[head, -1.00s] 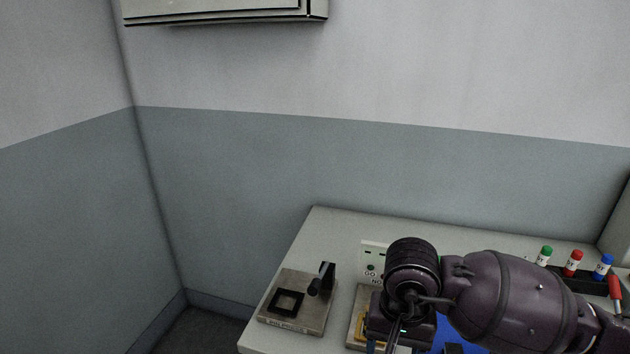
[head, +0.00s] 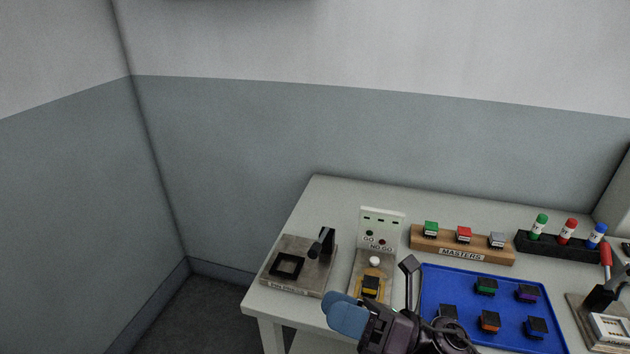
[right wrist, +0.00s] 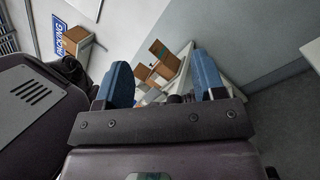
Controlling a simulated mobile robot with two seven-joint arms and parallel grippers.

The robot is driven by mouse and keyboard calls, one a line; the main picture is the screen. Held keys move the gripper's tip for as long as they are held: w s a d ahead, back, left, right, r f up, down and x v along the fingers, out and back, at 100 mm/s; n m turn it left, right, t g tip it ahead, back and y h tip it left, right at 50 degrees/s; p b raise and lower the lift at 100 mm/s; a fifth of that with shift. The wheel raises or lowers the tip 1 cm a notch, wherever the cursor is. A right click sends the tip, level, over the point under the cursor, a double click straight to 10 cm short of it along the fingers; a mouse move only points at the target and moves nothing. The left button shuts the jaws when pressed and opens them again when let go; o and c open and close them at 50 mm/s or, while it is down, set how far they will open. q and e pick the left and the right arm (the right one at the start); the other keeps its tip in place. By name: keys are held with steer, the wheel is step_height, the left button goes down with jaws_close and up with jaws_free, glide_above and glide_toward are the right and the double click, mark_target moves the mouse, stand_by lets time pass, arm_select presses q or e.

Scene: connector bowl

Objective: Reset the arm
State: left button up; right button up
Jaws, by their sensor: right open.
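My right gripper (head: 346,312) is at the bottom centre of the head view, at the near side of the bench (head: 292,315). Its blue fingers point left and overlap in this view. In the right wrist view the two blue fingers (right wrist: 163,80) stand well apart, with nothing held between them. My left gripper is in neither view.
A GO/NO GO tester (head: 381,229) with a yellow-and-black part stands behind my right gripper. A square-nest fixture (head: 290,264) is to its left. A blue tray (head: 459,276) with several connectors, a MASTERS block (head: 411,238) and a marker holder (head: 562,251) are right.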

steer(key=w+d+f+m+t+h, duration=0.2)
steer(key=d+f+m+t+h, duration=0.4)
steer(key=m, duration=0.7)
steer(key=w+d+f+m+t+h, duration=0.2)
steer(key=d+f+m+t+h, duration=0.2)
steer(key=d+m+t+h, duration=0.65)
steer(key=s+d+f+m+g+h, duration=0.2)
steer(key=s+d+f+m+g, duration=0.2)
steer(key=s+f+m, duration=0.2)
steer(key=s+d+f+m+g+h, duration=0.3)
steer(key=s+f+m+g, duration=0.2)
steer(key=f+m, duration=0.6)
steer(key=shift+s+d+m, duration=0.35)
steer(key=shift+s+m, duration=0.05)
steer(key=shift+m, duration=0.15)
